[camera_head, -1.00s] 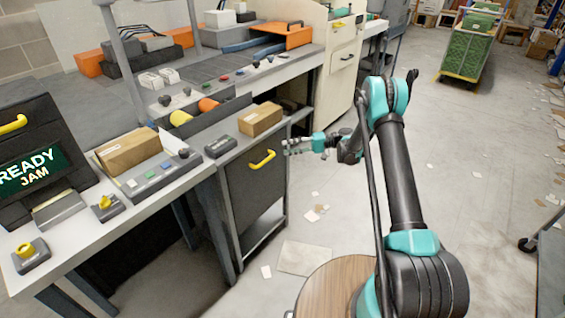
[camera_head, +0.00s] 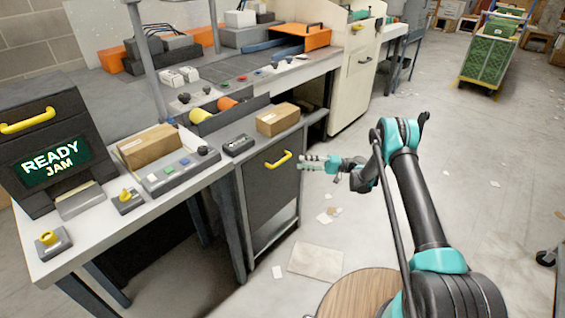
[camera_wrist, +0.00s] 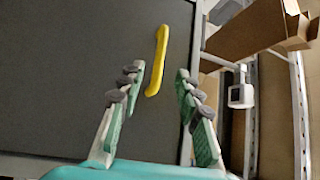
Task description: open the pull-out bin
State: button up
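The pull-out bin is a dark grey front panel (camera_head: 268,195) under the counter, with a yellow bar handle (camera_head: 279,160) near its top. The panel looks flush with its frame. My gripper (camera_head: 304,163) is just right of the handle in the head view, with a small gap showing. In the wrist view my gripper (camera_wrist: 155,82) is open, its two grey-padded teal fingers apart. The yellow handle (camera_wrist: 158,60) appears between and beyond the fingertips, tilted, with the dark panel (camera_wrist: 70,70) behind it. I cannot see any contact.
A cardboard box (camera_head: 278,119) and a small control box (camera_head: 238,145) sit on the counter above the bin. A flat cardboard sheet (camera_head: 316,262) lies on the floor. Floor right of the bin is open.

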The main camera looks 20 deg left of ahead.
aim_at(282, 160)
jog(key=x, duration=1)
jog(key=shift+a, duration=0.1)
jog(key=shift+c, duration=0.5)
grip_shut()
